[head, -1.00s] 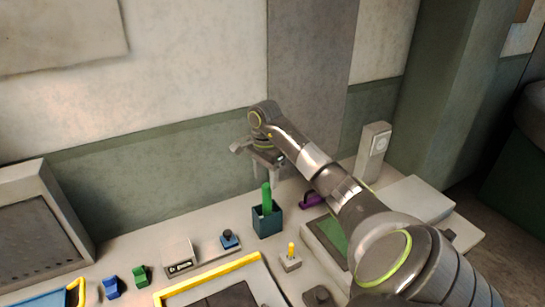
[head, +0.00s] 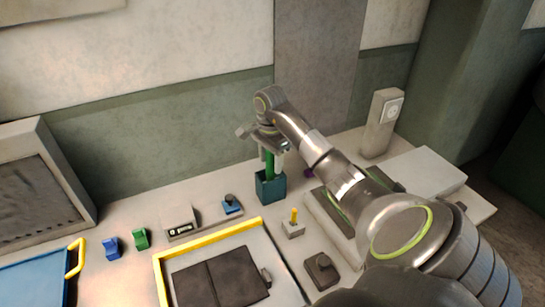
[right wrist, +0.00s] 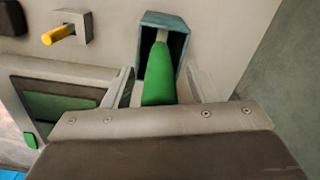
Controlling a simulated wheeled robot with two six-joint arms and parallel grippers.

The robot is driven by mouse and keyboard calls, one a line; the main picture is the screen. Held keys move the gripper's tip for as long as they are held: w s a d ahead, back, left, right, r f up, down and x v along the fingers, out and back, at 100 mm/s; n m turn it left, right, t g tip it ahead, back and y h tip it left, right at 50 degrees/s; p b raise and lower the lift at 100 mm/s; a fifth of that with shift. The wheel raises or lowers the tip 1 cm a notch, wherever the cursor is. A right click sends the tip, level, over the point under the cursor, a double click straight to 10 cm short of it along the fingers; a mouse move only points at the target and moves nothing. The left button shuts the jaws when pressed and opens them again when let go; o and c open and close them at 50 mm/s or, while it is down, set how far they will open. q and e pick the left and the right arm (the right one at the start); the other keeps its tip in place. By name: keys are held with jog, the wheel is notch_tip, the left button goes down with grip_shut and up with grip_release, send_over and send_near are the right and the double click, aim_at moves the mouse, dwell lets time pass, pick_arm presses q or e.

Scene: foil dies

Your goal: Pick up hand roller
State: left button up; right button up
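A green handle, which I take for the hand roller (head: 270,165), stands upright in a small teal box (head: 270,188) on the bench; its lower end is hidden in the box. In the right wrist view the green handle (right wrist: 160,85) rises from the teal box (right wrist: 178,30). My right gripper (head: 264,139) is above the box, at the top of the handle. In the right wrist view its fingers (right wrist: 162,88) are open, one on each side of the handle, with gaps on both sides. My left gripper is not in view.
A yellow-knobbed block (head: 293,228) stands in front of the box, and a small blue block (head: 231,205) to its left. A yellow-edged tray (head: 207,243) lies further forward. A purple object (head: 309,173) is partly hidden by my right arm. The wall is close behind.

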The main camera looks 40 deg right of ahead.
jog(key=shift+a+r, duration=0.1)
jog(key=shift+a, duration=0.05)
jog(key=c, duration=1)
jog(key=shift+r, duration=0.1)
jog(key=shift+c, duration=0.2)
